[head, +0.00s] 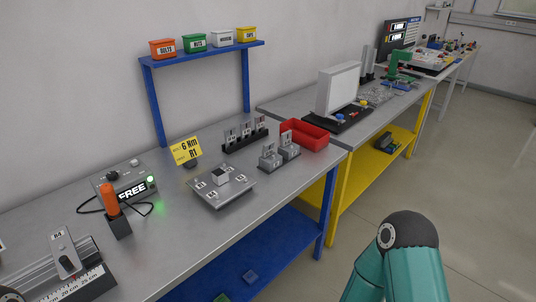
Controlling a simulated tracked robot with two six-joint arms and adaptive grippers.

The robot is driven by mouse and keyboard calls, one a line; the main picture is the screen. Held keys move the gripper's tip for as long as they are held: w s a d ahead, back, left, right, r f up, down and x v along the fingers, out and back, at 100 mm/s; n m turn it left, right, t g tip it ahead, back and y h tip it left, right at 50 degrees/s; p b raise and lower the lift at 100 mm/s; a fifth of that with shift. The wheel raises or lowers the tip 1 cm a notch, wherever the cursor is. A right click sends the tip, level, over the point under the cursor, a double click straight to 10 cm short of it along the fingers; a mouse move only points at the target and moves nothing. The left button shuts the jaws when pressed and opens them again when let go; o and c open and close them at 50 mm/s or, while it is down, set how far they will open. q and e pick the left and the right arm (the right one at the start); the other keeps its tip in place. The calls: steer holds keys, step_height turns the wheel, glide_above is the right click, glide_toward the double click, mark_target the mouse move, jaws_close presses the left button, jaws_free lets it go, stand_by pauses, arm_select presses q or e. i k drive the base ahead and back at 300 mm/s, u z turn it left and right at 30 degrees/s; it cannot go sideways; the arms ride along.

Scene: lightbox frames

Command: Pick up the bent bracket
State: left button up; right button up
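I cannot tell for sure which part is the bent bracket. Several small upright metal brackets stand in a black rack (245,139) at the back of the near bench. Two more grey metal pieces, a left one (270,158) and a right one (289,147), stand in front of the red bin. A grey plate marked R4 (65,253) rests on a measuring rail at the lower left. A teal arm link of mine shows at the lower right, but neither of my grippers is in view.
A square metal fixture plate (222,190) sits mid-bench, near a yellow sign (186,151). An orange-handled tool (110,199) stands in a black holder by a box reading FREE (131,192). A red bin (305,134) is at the right end. Bare bench (185,240) lies in front.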

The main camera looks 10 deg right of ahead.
mark_target(267, 149)
steer(key=i, duration=0.2)
steer(key=u, duration=2.8)
steer(key=k, duration=2.1)
steer(key=u, duration=1.05)
steer(key=i, duration=0.1)
steer(key=z, duration=3.05)
steer(key=i, duration=0.65)
